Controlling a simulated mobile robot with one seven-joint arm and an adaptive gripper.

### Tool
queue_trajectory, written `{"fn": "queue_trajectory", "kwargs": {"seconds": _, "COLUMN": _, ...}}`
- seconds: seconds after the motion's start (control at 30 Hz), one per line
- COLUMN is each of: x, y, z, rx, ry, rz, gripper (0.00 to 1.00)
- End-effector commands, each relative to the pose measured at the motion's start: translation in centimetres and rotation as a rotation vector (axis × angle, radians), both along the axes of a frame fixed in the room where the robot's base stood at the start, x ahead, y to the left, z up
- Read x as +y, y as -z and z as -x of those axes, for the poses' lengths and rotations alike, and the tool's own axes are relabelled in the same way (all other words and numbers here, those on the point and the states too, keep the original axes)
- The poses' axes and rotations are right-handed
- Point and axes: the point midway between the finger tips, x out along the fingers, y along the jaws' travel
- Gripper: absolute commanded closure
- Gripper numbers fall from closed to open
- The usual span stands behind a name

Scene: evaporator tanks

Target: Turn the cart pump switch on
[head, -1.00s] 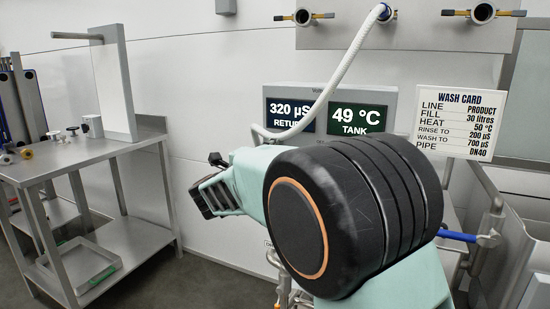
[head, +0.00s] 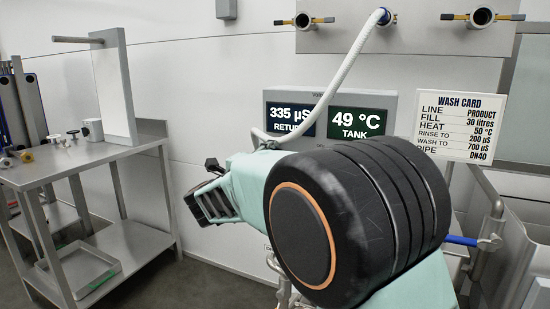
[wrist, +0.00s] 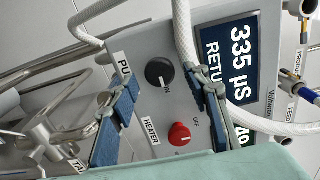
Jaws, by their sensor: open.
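In the wrist view a black round knob (wrist: 160,73) sits on the grey control panel (wrist: 147,103), beside a label starting "PU" (wrist: 122,70) that one finger partly covers. A red knob (wrist: 180,135) with the label "HEATER" is lower on the same panel. My gripper (wrist: 163,82) is open, its two blue-padded fingers spread on either side of the black knob. I cannot tell whether either finger touches it, or clearly read its setting. In the head view my arm hides the knobs; the panel's displays (head: 290,115) read 335 µS RETURN and 49 °C TANK.
A white hose (head: 346,75) runs down in front of the displays and passes near my fingers in the wrist view. A wash card (head: 459,127) hangs at the right. A steel table (head: 85,160) stands at the left, with floor space between it and my arm.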

Motion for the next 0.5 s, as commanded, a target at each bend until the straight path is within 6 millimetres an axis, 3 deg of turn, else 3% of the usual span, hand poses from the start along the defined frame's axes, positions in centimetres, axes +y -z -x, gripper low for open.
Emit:
{"fn": "queue_trajectory", "kwargs": {"seconds": 0.3, "x": 2.4, "y": -0.1, "z": 6.3, "rx": 0.000, "ry": -0.004, "rz": -0.001, "gripper": 0.57}}
{"fn": "queue_trajectory", "kwargs": {"seconds": 0.5, "x": 3.4, "y": -0.1, "z": 9.2, "rx": 0.000, "ry": -0.002, "rz": -0.001, "gripper": 0.57}}
